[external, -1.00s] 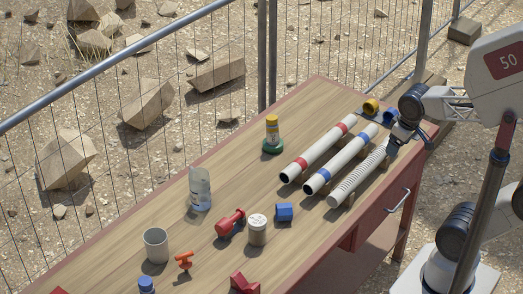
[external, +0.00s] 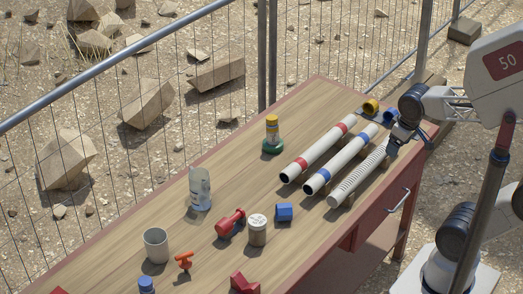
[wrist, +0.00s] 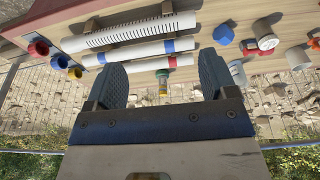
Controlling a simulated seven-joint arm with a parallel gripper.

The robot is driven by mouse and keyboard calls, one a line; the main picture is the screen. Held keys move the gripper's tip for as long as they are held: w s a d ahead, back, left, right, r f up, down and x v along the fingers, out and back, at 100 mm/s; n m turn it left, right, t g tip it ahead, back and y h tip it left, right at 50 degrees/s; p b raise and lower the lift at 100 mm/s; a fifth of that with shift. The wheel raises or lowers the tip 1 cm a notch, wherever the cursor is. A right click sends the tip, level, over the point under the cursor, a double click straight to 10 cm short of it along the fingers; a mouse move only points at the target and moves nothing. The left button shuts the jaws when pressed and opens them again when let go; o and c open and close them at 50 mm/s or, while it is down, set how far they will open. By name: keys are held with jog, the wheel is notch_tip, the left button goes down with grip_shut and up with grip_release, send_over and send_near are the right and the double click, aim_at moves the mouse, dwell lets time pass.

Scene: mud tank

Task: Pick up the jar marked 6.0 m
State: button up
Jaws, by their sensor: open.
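A small jar with a white lid (external: 257,230) stands upright on the table, between a red dumbbell and a blue block. Dark print shows on its lid, too small to read; the lid also shows in the wrist view (wrist: 266,37). A clear jar or bottle with a label (external: 200,189) stands farther left, its marking also unreadable. I cannot tell for certain which is marked 6.0 m. My gripper (wrist: 161,62) is open and empty. In the external view it is at the right end of the table, by the slotted pipe, far from both jars.
Three white pipes, one slotted (external: 358,175), one blue-banded (external: 340,160) and one red-banded (external: 318,149), lie on the table. A yellow-topped bottle (external: 272,131), red dumbbell (external: 230,222), blue block (external: 284,212), grey cup (external: 155,245) and orange valve (external: 184,262) stand around. A wire fence runs behind.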

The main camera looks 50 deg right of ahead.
jog(key=shift+o, duration=0.2)
jog(key=shift+o, duration=1.1)
jog(key=w+a+f+n+t+y, duration=0.1)
jog(key=w+a+f+t, duration=0.1)
jog(key=w+a+f, duration=0.3)
jog(key=w+a+f+n+t, duration=0.1)
jog(key=w+a+f+t, duration=0.15)
jog(key=w, duration=0.55)
jog(key=w+a+f+n+t+y, duration=0.1)
jog(key=w+a+f+n, duration=0.1)
jog(key=w+a+f, duration=0.3)
jog(key=w+a+f+n+t+y, duration=0.1)
jog(key=w+a+f+y, duration=0.1)
jog(key=a, duration=0.6)
jog(key=w+a+f+n+t+y, duration=0.2)
jog(key=w+a+f+y, duration=0.1)
jog(key=a+f, duration=0.4)
jog(key=shift+a+y, duration=0.6)
jog(key=shift+a, duration=0.25)
